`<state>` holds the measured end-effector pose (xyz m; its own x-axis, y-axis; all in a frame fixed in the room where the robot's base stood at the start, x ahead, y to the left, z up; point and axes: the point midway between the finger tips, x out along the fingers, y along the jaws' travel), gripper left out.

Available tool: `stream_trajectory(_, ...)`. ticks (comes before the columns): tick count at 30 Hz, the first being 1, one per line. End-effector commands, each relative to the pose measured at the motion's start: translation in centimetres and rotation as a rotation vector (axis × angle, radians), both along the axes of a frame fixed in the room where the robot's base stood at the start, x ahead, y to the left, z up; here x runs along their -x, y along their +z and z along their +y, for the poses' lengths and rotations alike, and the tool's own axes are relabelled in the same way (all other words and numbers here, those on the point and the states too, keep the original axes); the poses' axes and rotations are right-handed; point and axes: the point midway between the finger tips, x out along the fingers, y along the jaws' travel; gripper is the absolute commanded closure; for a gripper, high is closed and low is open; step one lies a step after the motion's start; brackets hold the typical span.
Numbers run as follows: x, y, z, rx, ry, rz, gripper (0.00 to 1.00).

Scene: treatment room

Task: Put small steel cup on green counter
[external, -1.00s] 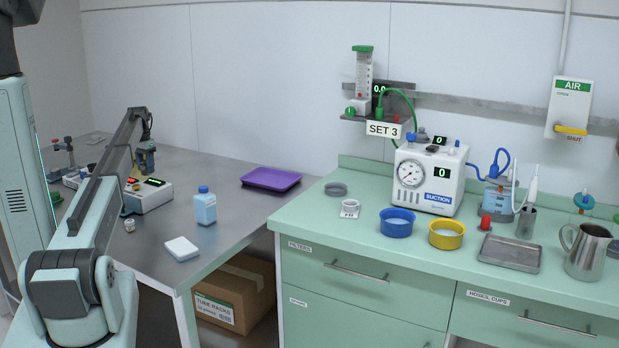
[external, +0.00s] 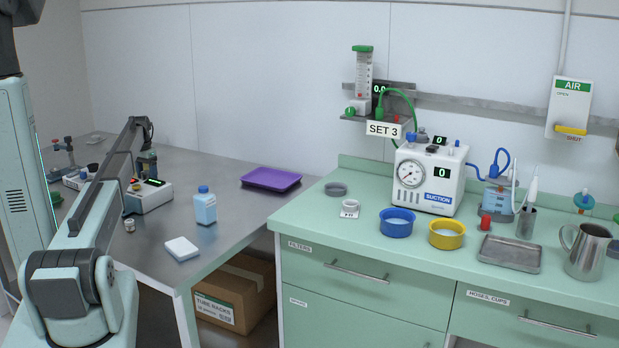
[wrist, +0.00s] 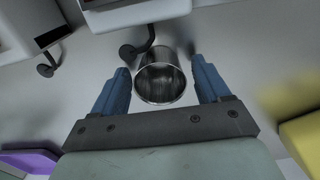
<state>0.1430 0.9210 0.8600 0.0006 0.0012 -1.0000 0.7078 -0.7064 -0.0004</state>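In the wrist view a small steel cup (wrist: 161,82) sits on the grey table between my fingers, its open mouth towards the camera. My gripper (wrist: 163,78) is open, with a blue finger on each side of the cup and gaps visible between. In the external view my gripper (external: 148,166) is low over the steel table, at the back of the white device. I cannot make out the cup there; the device or gripper seems to hide it. The green counter (external: 330,232) stands on the right.
On the steel table are a white device (external: 150,196), a small jar (external: 129,225), a blue bottle (external: 205,208), a white pad (external: 182,248) and a purple tray (external: 271,179). The counter holds blue (external: 397,223) and yellow bowls (external: 446,235). Its front left is clear.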

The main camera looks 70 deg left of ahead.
Motion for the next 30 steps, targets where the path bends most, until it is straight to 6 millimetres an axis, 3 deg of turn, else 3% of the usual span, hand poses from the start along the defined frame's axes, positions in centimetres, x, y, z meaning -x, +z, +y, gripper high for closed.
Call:
stream_trajectory(8,0.0,0.1,0.0,0.000,0.000,0.000,0.21)
stream_trajectory(13,0.0,1.2,0.0,-0.001,0.000,-0.001,0.21)
stream_trajectory(30,0.0,10.7,0.1,-0.001,0.000,0.000,0.21)
